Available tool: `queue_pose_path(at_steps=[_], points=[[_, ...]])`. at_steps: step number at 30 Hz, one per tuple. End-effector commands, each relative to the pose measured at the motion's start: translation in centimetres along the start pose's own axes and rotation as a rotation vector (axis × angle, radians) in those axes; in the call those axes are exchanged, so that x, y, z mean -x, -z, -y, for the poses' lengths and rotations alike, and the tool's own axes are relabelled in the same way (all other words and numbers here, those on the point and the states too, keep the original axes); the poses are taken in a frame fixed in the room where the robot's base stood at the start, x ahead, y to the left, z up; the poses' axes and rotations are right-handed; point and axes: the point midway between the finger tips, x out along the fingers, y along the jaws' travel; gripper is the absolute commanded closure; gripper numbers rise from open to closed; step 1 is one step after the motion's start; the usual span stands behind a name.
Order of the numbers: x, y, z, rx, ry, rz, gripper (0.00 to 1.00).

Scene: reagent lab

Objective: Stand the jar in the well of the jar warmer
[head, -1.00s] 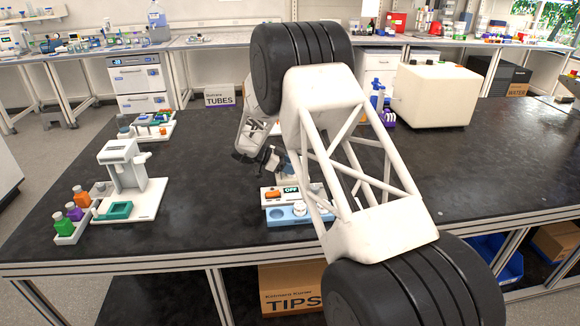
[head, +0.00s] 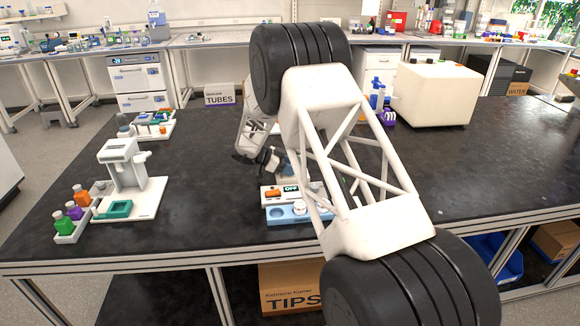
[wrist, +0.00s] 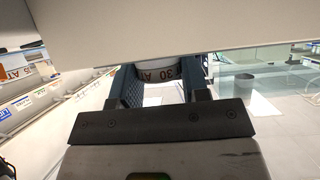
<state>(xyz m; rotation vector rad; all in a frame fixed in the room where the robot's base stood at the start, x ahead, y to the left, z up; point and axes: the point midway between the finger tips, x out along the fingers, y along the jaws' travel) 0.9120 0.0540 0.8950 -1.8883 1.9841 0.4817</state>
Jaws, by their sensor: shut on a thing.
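My gripper (wrist: 158,90) is shut on the jar (wrist: 155,72), a pale round body with red and dark lettering that shows between the two blue-grey fingers in the wrist view. A pale slab hides the upper part of this view. In the head view my gripper (head: 276,162) is just behind the jar warmer, and my arm hides much of that area; I cannot make out the jar there. What looks like the jar warmer (head: 272,194) is a white unit with an orange switch, an OFF display and a light blue front with round places.
On the left stand a white device (head: 128,165) with a green tray and a rack (head: 70,233) of orange, purple and green bottles. A large cream box (head: 435,93) and a purple-based item (head: 388,117) are behind my arm. The bench at right is clear.

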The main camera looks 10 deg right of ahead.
Motion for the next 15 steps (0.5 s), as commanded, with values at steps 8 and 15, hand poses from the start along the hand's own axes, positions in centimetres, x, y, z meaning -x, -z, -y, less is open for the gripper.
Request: queue_pose_path(at_steps=[8, 15], points=[[-0.11, -0.21, 0.01, 0.0, 0.0, 0.0, 0.81], [-0.11, -0.21, 0.0, 0.0, 0.0, 0.0, 0.5]])
